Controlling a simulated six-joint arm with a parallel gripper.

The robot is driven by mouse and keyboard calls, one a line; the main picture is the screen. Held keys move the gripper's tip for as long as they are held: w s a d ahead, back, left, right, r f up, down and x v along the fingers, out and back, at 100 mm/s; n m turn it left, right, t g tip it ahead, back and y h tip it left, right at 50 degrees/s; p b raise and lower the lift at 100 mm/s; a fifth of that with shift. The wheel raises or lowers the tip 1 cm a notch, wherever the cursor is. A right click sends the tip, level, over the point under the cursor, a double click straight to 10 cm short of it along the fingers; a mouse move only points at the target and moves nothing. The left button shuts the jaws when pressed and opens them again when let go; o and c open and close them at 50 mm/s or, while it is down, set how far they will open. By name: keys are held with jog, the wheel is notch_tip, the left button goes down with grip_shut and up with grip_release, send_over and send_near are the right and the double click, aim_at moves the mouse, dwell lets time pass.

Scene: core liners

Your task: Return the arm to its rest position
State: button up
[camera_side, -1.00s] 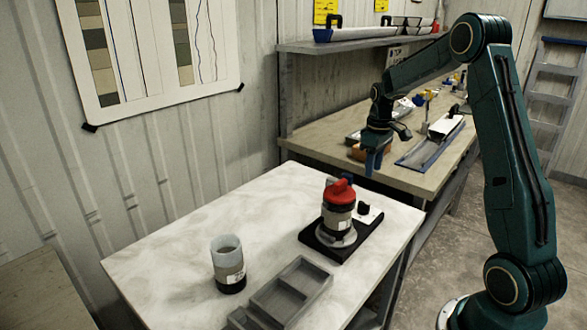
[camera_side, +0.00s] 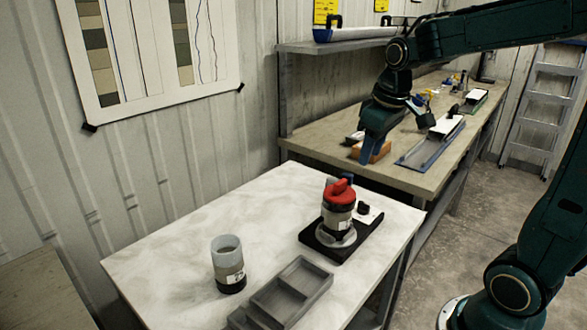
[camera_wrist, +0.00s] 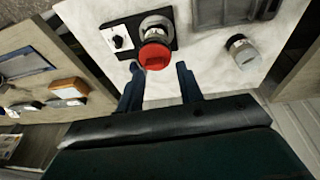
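My gripper (camera_side: 371,155) hangs in the air above the far workbench side, clear of the white table. In the wrist view my gripper (camera_wrist: 158,66) shows two blue fingers spread apart with nothing held between them. A red-capped jar-like container (camera_side: 340,205) stands upright on a black base on the white table, apart from the fingers. It also shows in the wrist view (camera_wrist: 154,55), beyond the fingertips. A translucent liner cup with a dark lower part (camera_side: 229,262) stands upright at the table's front left.
A grey divided tray (camera_side: 290,291) lies at the white table's front edge. The white table (camera_side: 190,225) is otherwise clear. The long workbench (camera_side: 425,182) behind carries a brown block and blue-grey trays. A shelf (camera_side: 345,46) runs above it by the wall.

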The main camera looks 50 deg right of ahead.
jog(key=s+a+t, duration=0.3)
jog(key=s+a, duration=0.7)
jog(key=s, duration=0.4)
jog(key=shift+a+r+y, duration=0.2)
jog(key=shift+r+y, duration=0.1)
jog(key=shift+y, duration=0.1)
